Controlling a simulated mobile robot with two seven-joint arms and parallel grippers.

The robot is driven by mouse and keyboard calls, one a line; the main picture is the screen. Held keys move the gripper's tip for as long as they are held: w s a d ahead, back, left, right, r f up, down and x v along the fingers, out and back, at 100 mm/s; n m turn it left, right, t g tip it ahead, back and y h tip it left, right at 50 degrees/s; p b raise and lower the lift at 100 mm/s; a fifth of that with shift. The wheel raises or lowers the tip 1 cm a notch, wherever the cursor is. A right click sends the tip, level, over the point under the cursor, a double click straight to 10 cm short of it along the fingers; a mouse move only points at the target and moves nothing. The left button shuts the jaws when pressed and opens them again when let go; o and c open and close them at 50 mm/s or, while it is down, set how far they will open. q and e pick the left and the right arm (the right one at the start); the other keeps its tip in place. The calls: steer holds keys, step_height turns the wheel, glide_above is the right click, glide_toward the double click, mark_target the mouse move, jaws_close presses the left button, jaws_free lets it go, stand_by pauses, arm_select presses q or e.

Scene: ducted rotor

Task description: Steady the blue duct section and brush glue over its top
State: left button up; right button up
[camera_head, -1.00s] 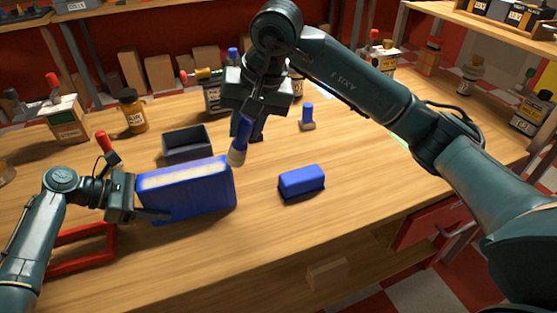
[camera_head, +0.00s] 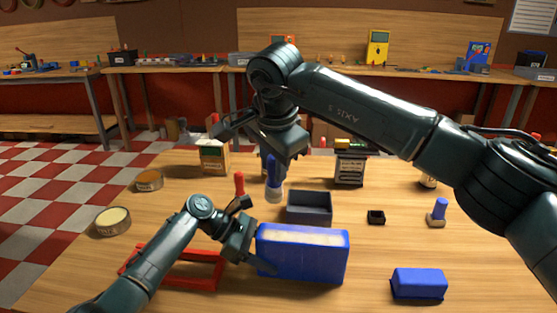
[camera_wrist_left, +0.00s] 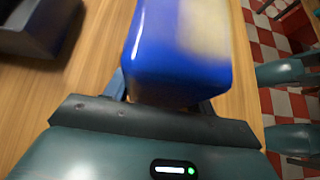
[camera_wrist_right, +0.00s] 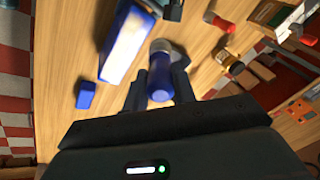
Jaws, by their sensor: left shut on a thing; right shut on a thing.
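The blue duct section (camera_head: 300,266) stands upright on the wooden table, with a pale cream strip along its top (camera_head: 304,239). My left gripper (camera_head: 256,258) is shut on the duct's left end; the left wrist view shows the duct section (camera_wrist_left: 180,55) between its fingers. My right gripper (camera_head: 272,158) is shut on the brush (camera_head: 272,175), which has a blue handle and a pale tip pointing down. The brush (camera_wrist_right: 160,75) also shows between the fingers in the right wrist view.
A grey bin (camera_head: 309,219) stands just behind the duct. A red frame (camera_head: 180,284) lies left, near my left arm. A blue block (camera_head: 418,284), a blue-handled piece (camera_head: 437,212) and a small black box (camera_head: 376,217) are right.

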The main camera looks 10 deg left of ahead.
steer(key=shift+f, duration=2.75)
steer(key=shift+d+f, duration=0.55)
steer(key=shift+d, duration=8.25)
glide_toward(274, 182)
steer(key=x, duration=1)
steer(key=shift+r, duration=2.8)
